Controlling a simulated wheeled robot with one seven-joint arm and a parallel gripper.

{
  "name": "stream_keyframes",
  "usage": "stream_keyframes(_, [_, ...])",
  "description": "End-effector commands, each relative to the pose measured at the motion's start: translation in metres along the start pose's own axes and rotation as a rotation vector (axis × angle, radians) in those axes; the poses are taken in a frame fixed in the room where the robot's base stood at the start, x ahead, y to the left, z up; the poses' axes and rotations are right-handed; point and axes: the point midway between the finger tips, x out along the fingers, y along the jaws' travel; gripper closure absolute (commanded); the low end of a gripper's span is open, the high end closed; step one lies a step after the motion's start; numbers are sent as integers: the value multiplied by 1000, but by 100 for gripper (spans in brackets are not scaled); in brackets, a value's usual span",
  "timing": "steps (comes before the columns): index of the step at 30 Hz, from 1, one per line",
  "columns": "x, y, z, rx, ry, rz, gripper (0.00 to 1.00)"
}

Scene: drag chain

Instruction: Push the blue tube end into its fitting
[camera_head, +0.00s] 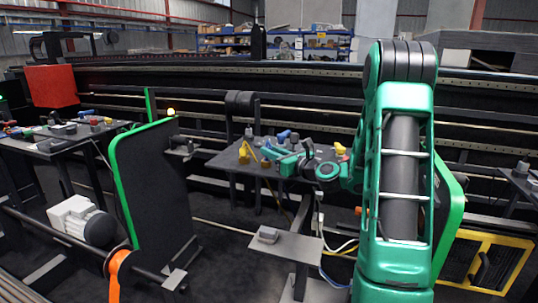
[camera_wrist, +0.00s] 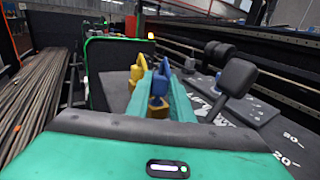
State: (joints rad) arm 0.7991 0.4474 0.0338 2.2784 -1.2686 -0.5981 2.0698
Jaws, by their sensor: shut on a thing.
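My gripper (camera_wrist: 157,78) shows in the wrist view as two long green fingers reaching forward over a dark table. They are closed in on a small blue piece (camera_wrist: 160,87), which looks like the blue tube end. A yellow part shows close below it. In the head view my gripper (camera_head: 268,155) is over the middle table, pointing left, small and partly hidden by its own links. Another blue part (camera_head: 284,136) stands on that table behind it. I cannot tell which part is the fitting, or whether the tube end touches it.
The middle table (camera_head: 228,163) carries several small fixtures, including a yellow one (camera_head: 340,149) to the right. A black panel with a green edge (camera_head: 150,190) stands to the left. A small grey shelf (camera_head: 290,246) and loose cables (camera_head: 340,247) are in front.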

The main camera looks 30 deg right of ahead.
Motion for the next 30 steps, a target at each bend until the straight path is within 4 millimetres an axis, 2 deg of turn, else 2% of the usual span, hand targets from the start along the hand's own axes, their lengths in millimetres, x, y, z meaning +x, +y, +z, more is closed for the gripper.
stream_keyframes(6, [0, 0, 7, -1, -2, 1, 100])
stream_keyframes(30, [0, 0, 8, -1, -2, 0, 100])
